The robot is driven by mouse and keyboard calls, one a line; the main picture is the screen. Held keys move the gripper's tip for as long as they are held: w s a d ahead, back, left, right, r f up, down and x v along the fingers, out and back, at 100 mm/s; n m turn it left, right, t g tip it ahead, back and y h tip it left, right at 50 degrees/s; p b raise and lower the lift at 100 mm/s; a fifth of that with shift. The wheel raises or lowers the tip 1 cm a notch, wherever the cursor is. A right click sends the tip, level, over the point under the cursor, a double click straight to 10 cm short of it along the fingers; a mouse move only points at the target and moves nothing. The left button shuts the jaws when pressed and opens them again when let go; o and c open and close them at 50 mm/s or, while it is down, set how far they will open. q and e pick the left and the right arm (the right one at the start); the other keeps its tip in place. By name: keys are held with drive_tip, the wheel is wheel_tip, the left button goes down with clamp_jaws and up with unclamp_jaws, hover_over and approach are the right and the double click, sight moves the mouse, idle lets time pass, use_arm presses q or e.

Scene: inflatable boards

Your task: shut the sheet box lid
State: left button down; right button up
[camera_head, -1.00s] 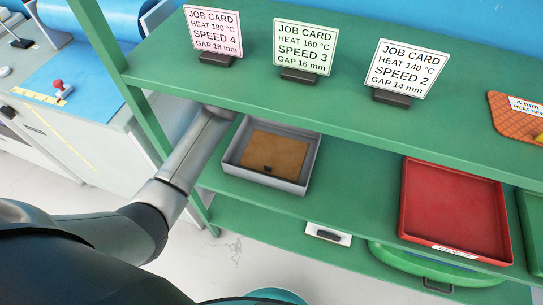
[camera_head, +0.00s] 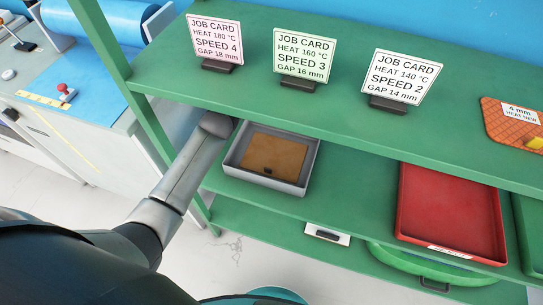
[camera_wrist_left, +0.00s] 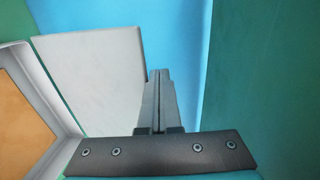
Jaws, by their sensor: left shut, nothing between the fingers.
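The sheet box is a grey open tray-like box (camera_head: 308,170) on the middle shelf, with a brown sheet (camera_head: 273,153) inside. It also shows at the left edge of the left wrist view (camera_wrist_left: 62,130). A pale grey panel, apparently its raised lid (camera_wrist_left: 92,80), stands beside the box in that view; the upper shelf hides it in the head view. My left gripper (camera_wrist_left: 158,75) is shut and empty, its fingers overlapping the panel's right edge in the picture. I cannot tell whether they touch it. My left arm reaches under the upper shelf, left of the box. My right gripper is not in view.
The upper shelf (camera_head: 300,105) holds several job cards and overhangs the box. A green post (camera_head: 105,55) stands left of my arm. A red tray (camera_head: 450,215) sits on the shelf to the right, with bare shelf between it and the box.

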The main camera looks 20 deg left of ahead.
use_arm(q)
drive_tip(key=s+p, duration=0.1)
drive_tip(key=s, duration=0.2)
drive_tip(key=shift+p, duration=0.3)
drive_tip(key=shift+f, duration=0.1)
drive_tip(key=shift+s+a+f+p, duration=0.1)
drive_tip(key=shift+s+f, duration=0.25)
drive_tip(key=shift+s, duration=0.45)
drive_tip(key=shift+s+f+p, duration=0.1)
drive_tip(key=shift+s+f, duration=0.25)
drive_tip(key=shift+s, duration=0.5)
drive_tip(key=shift+s+a+f+p, duration=0.1)
drive_tip(key=shift+s+f, duration=0.25)
drive_tip(key=shift+s, duration=0.45)
drive_tip(key=shift+s+f+b, duration=0.7)
drive_tip(key=shift+s+f, duration=1.1)
drive_tip(key=shift+s, duration=0.2)
drive_tip(key=shift+s+f, duration=0.1)
drive_tip(key=shift+f, duration=0.05)
